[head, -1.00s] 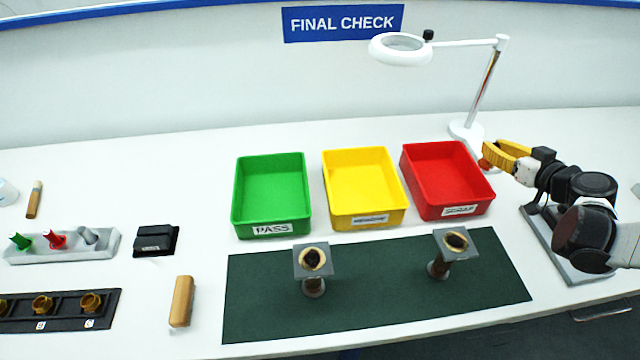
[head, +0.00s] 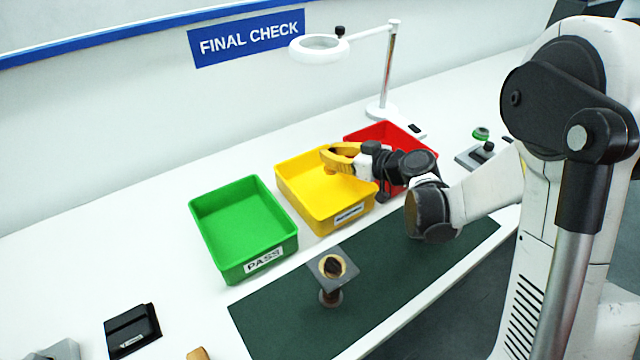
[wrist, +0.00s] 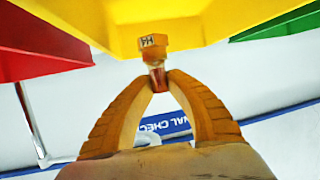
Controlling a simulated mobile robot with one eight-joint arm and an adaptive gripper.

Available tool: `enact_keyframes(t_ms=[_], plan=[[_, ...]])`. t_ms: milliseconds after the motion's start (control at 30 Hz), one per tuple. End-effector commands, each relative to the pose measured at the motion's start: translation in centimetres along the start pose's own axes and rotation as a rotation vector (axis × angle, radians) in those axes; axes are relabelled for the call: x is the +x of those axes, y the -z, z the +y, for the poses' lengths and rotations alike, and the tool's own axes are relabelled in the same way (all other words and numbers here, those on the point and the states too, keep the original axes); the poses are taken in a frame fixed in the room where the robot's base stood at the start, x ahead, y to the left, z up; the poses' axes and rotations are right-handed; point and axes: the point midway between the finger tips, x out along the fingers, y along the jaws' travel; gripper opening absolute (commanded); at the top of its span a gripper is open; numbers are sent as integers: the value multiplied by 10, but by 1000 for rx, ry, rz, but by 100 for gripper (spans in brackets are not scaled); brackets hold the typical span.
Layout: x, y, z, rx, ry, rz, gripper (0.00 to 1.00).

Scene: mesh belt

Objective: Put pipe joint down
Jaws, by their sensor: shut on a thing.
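My gripper (head: 328,158) has yellow fingers and is over the yellow tray (head: 313,212), which has a label on its front. It is shut on the pipe joint, a small brass-coloured piece (head: 330,170). In the wrist view the pipe joint (wrist: 154,44) shows a hexagonal end with dark marks and a copper-coloured neck between the fingertips (wrist: 158,82). The yellow tray (wrist: 225,18) fills the top of that view behind it. The joint looks held above the tray's floor; the exact height cannot be told.
The green PASS tray (head: 235,262) stands left of the yellow tray, and the red tray (head: 372,133) right, partly behind my arm. A magnifier lamp (head: 384,112) stands behind. A square-topped stand (head: 318,263) is on the dark green mat (head: 285,322). A black box (head: 130,330) lies front left.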

Motion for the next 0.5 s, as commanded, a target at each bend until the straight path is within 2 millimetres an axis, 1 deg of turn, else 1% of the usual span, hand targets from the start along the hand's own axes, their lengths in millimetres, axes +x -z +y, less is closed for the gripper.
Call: enact_keyframes(t_ms=[33,100,200,267,367,500], plan=[[3,-9,-11,-1,2,0,0],[6,-14,-22,-2,1,0,0],[7,-18,-31,0,0,1,0],[8,-19,-33,0,0,1,0],[10,-27,-33,0,-1,0,0],[18,-50,-33,0,-1,0,0]])
